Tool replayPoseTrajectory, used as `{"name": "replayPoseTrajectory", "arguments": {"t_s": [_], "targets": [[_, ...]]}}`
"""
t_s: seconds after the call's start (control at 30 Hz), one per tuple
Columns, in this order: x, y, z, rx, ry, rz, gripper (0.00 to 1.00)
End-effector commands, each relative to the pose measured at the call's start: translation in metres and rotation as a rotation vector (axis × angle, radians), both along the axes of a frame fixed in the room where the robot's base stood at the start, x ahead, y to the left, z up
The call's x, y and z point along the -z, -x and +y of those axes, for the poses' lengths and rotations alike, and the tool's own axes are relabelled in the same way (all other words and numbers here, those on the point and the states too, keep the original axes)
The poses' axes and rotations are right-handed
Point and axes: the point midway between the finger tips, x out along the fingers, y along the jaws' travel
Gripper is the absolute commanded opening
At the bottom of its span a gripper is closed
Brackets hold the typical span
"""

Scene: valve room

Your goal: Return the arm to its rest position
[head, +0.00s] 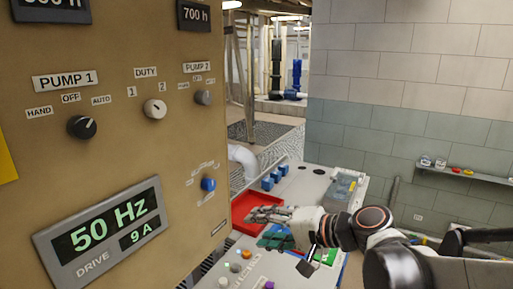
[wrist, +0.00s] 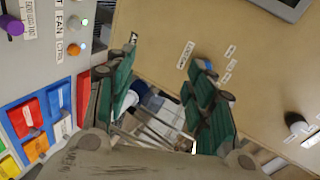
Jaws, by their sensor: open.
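My gripper (head: 264,226) is stretched out low at the middle of the head view, over the grey bench and beside the tan pump panel (head: 140,120). My arm reaches to it from the lower right. In the wrist view my gripper (wrist: 162,92) shows its two green-padded fingers spread apart, with nothing held between them. The panel's blue knob (head: 208,184) is left of the gripper in the head view, apart from it. In the wrist view a blue knob (wrist: 205,65) shows partly behind the right finger.
A red tray (head: 243,203) lies behind the gripper on the bench, with several blue blocks (head: 268,183) beyond. A wall shelf (head: 470,173) holds small items at the right. Coloured bins (wrist: 28,118) sit left in the wrist view. Open air lies above the arm.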

Motion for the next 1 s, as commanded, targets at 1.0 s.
{"name": "replayPoseTrajectory", "arguments": {"t_s": [1.0], "targets": [[0.058, 0.156, -0.180, -0.038, 1.168, -0.117, 0.49]]}}
